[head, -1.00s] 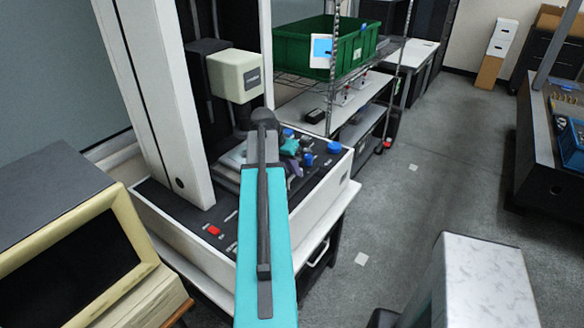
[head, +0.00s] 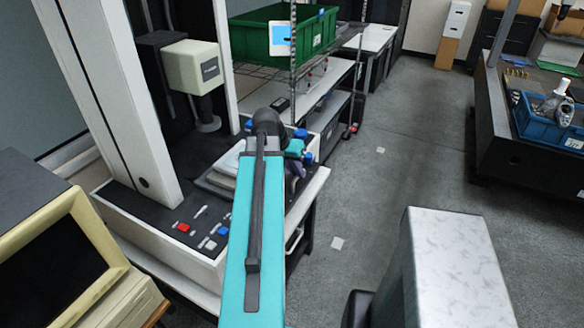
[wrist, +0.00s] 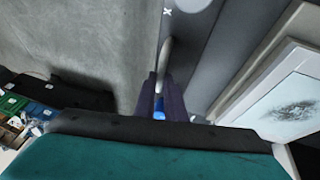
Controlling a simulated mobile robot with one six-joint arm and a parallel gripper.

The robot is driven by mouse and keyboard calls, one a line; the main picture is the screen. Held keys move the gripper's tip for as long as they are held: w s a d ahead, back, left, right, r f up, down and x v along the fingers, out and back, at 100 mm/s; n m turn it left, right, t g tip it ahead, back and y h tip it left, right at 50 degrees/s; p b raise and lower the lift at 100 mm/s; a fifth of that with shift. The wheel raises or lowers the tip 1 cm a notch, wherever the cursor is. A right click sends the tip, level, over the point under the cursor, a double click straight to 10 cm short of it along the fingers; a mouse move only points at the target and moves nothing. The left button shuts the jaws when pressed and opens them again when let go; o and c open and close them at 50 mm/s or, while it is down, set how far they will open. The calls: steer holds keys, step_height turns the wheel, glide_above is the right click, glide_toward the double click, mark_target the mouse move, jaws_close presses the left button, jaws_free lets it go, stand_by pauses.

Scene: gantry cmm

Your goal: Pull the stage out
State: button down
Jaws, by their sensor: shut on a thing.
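The stage is a pale plate (head: 222,172) on the dark top of the measuring machine's base, partly hidden by my arm in the head view. A white-edged plate (wrist: 292,103) with a dark speckled patch shows at the right of the wrist view. My gripper (head: 297,170) is beside the machine's right side, mostly behind my arm. In the wrist view its purple fingers (wrist: 162,92) are shut on a pale, bar-shaped handle (wrist: 166,52). A bit of blue shows between the fingers; I cannot tell what it is.
The machine's pale probe head (head: 194,66) hangs above the stage. A beige monitor (head: 75,235) stands at lower left. A wire shelf with a green bin (head: 260,35) is behind. A pale speckled block (head: 450,265) is at lower right. Open floor (head: 390,170) lies to the right.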

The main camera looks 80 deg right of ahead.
steer(key=shift+w+d, duration=0.1)
steer(key=c, duration=1.8)
jaws_free()
steer(key=shift+w+r, duration=0.1)
steer(key=shift+r, duration=0.05)
steer(key=shift+b+v, duration=0.55)
steer(key=shift+v, duration=1.05)
steer(key=shift+b+v, duration=1.2)
steer(key=shift+v, duration=4)
steer(key=shift+r, duration=0.1)
